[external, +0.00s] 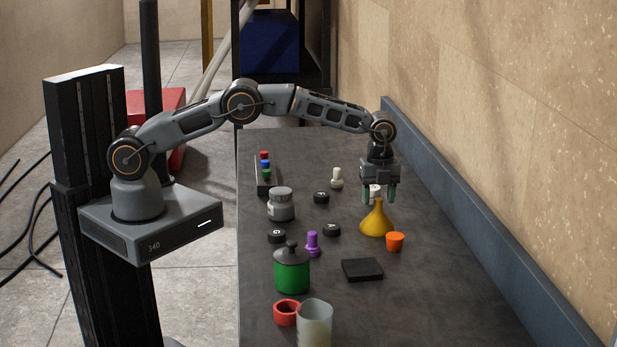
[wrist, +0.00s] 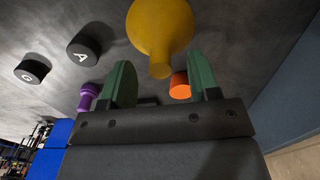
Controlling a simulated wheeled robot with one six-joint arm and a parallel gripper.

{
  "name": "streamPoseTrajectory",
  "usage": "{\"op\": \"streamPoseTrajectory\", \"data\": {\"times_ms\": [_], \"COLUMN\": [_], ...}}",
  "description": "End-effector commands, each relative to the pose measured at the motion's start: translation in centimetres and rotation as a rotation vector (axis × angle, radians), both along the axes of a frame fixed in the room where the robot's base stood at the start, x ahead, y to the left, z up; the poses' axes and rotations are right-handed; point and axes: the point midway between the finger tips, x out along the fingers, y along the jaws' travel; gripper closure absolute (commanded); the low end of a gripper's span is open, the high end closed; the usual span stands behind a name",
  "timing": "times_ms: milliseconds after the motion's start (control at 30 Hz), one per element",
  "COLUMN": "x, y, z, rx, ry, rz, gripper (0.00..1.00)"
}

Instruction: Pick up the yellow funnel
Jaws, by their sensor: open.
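The yellow funnel (external: 376,222) stands on the dark table, wide end down and narrow spout up. My gripper (external: 379,199) points down with its fingers apart, just above and around the level of the funnel's spout in the external view; exact depth is hard to tell. In the wrist view the funnel (wrist: 160,28) lies just beyond the green fingertips (wrist: 158,78), with its spout toward the gap between them. The gripper is open and holds nothing. I cannot tell whether a finger touches the funnel.
An orange cup (external: 395,242) stands close to the funnel's right. A white piece (external: 375,191) shows behind the fingers. A black block (external: 362,270), purple piece (external: 313,244), green jar (external: 292,271) and black caps (external: 332,230) lie nearby. A blue-grey wall ledge (external: 470,215) edges the right side.

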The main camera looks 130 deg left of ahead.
Motion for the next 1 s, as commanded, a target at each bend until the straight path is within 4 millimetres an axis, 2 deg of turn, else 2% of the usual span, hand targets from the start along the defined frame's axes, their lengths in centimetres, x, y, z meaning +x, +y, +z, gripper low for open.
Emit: {"op": "streamPoseTrajectory", "data": {"times_ms": [200, 500, 1000], "x": [0.0, 0.0, 0.0], "y": [0.0, 0.0, 0.0], "z": [-1.9, -2.2, -2.3], "rx": [0.001, 0.001, 0.001], "ry": [-0.001, -0.001, -0.001], "rz": [0.0, 0.0, 0.0], "gripper": [0.44, 0.45, 0.93]}}
